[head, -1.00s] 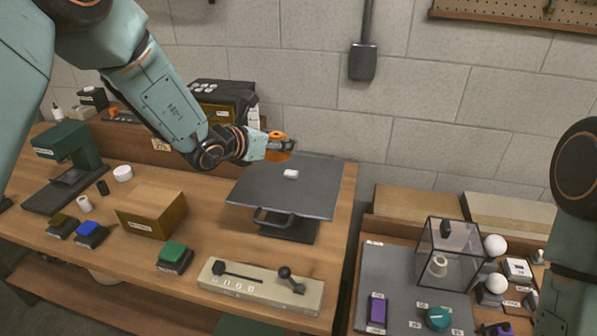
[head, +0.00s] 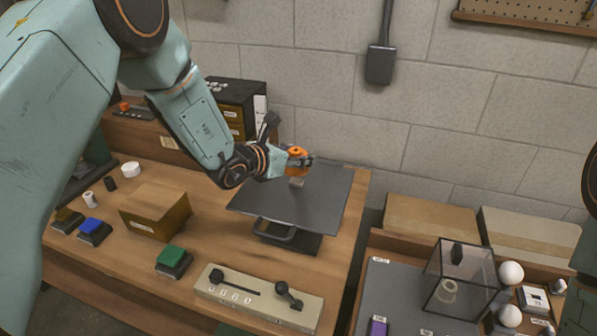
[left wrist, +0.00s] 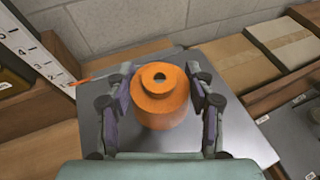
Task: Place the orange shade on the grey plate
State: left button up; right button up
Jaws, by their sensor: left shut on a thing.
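The orange shade (left wrist: 162,98) is a stepped, round piece with a hole in its top. In the left wrist view it stands upright between the two fingers of my left gripper (left wrist: 163,92), which is shut on it. In the head view the shade (head: 298,152) and my left gripper (head: 288,160) are over the back part of the grey plate (head: 262,200). The plate is square and flat, on a dark stand with a handle. The shade appears above the plate; the exact gap cannot be told. My right gripper is out of view.
A brown box (head: 155,210), a green button (head: 174,257) and a lever panel (head: 258,298) stand on the bench. A clear case (head: 455,280) is on the right table.

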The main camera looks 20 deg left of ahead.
aim_at(298, 179)
pick_arm(q)
jog(key=shift+s+f, duration=0.1)
jog(key=shift+f, duration=0.2)
jog(key=f, duration=0.4)
jog(key=shift+w+f, duration=0.35)
jog(key=shift+f, duration=0.05)
jog(key=shift+s+d+r, duration=0.1)
jog(key=shift+s+r, duration=0.1)
jog(key=shift+s, duration=0.1)
jog(key=shift+f, duration=0.1)
jog(key=o, duration=1.2)
jog(key=shift+w+f, duration=0.2)
jog(key=shift+w, duration=0.05)
jog(key=shift+s+r, duration=0.2)
jog(key=shift+w+r+p, duration=0.15)
jog(key=shift+p, duration=0.15)
jog(key=v, duration=1.1)
jog(key=shift+b, duration=0.3)
jog(key=shift+s+a+r, duration=0.1)
jog(key=shift+s+a, duration=0.15)
jog(key=shift+s, duration=0.25)
